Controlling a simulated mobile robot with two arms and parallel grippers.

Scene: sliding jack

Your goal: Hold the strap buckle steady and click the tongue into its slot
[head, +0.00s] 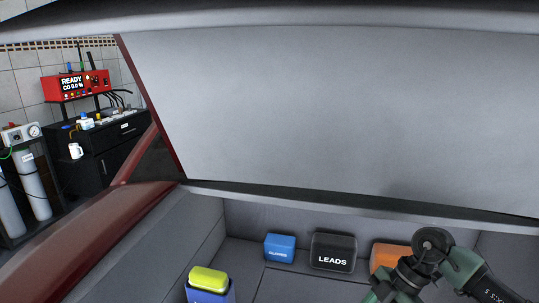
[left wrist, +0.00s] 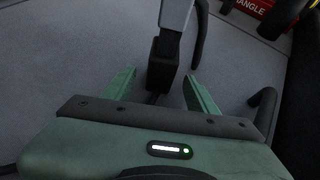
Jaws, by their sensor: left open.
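In the left wrist view my left gripper (left wrist: 161,78) is open, its two green fingers apart. A black block that looks like the strap buckle (left wrist: 160,68) lies between and just beyond the fingertips, with gaps visible on both sides. A light grey flat piece (left wrist: 176,16) runs from the block to the top edge; I cannot tell whether it is the tongue or part of the strap. The slot is not visible. In the head view neither gripper's fingers show, and the buckle is not seen.
The open car boot holds a blue box (head: 280,247), a black LEADS case (head: 333,252), an orange box (head: 388,256) and a blue bin with a yellow item (head: 208,277).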

